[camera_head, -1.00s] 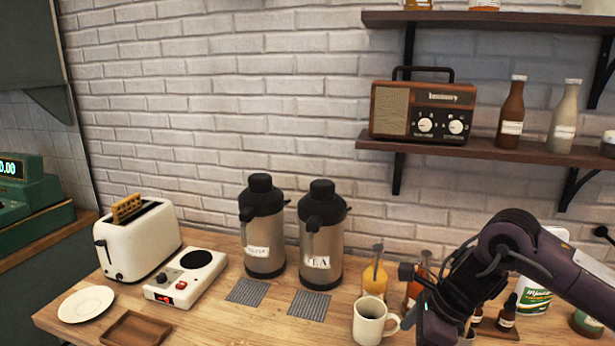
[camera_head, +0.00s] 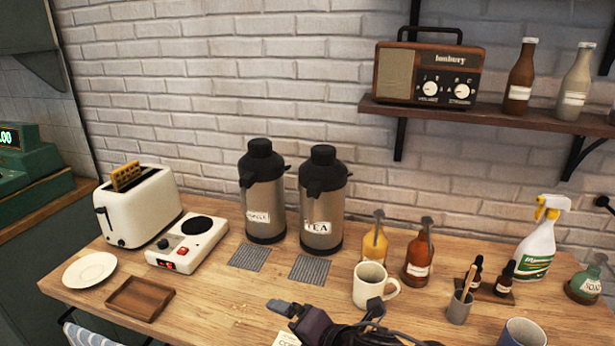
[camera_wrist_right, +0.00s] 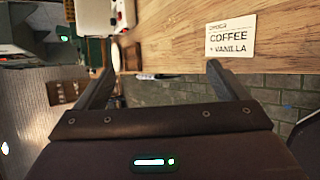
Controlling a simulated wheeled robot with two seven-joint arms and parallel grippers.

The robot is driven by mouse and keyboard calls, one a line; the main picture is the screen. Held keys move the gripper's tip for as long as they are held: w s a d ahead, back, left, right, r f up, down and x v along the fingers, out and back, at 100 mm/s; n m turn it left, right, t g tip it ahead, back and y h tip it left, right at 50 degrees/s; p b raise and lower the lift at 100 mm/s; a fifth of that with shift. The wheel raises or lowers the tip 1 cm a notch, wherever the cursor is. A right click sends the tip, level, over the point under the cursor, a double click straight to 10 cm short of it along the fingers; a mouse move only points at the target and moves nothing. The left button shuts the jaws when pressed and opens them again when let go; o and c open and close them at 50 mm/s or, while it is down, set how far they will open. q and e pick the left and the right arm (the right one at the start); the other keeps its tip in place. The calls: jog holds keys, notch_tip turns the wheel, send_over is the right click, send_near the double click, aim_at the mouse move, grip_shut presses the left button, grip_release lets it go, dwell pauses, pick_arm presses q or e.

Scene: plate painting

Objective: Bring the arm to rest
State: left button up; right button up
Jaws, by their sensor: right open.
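My right gripper (camera_head: 328,308) is low in the head view, near the counter's front edge, with its arm entering from the bottom. In the right wrist view, my right gripper (camera_wrist_right: 161,70) has its two fingers wide apart with nothing between them. The wooden counter (camera_wrist_right: 170,35) lies beyond the fingertips, and a printed card (camera_wrist_right: 231,36) reading coffee and vanilla lies on it. A cream mug (camera_head: 370,284) stands upright on the counter behind the gripper, apart from it. My left gripper is not in view.
A wooden tray (camera_head: 140,298), white plate (camera_head: 89,270), toaster (camera_head: 140,207) and hot plate (camera_head: 188,244) stand at left. Two flasks (camera_head: 262,190) stand at the back. Sauce bottles (camera_head: 418,258), a brush cup (camera_head: 459,308) and spray bottle (camera_head: 537,245) stand at right. The front middle counter is fairly clear.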

jog(key=s+d+f+m+g+h, duration=0.35)
jog(key=s+d+f+m, duration=0.35)
jog(key=d+m, duration=0.55)
jog(key=s+d+f+m+g+h, duration=0.2)
jog(key=s+d+f+m+h, duration=0.25)
jog(key=s+d+m, duration=0.8)
jog(key=w+a+f+m+g, duration=0.1)
jog(key=a+f, duration=0.1)
jog(key=f, duration=1.2)
jog(key=w+a+f+m, duration=0.1)
jog(key=a+f+m, duration=0.1)
jog(key=f, duration=1.2)
jog(key=s+d+f, duration=0.2)
jog(key=s+f, duration=0.8)
jog(key=s+d+f+g, duration=0.1)
jog(key=s+d+f, duration=0.1)
jog(key=s+f, duration=0.8)
jog(key=shift+f+n, duration=0.15)
jog(key=shift+n, duration=0.15)
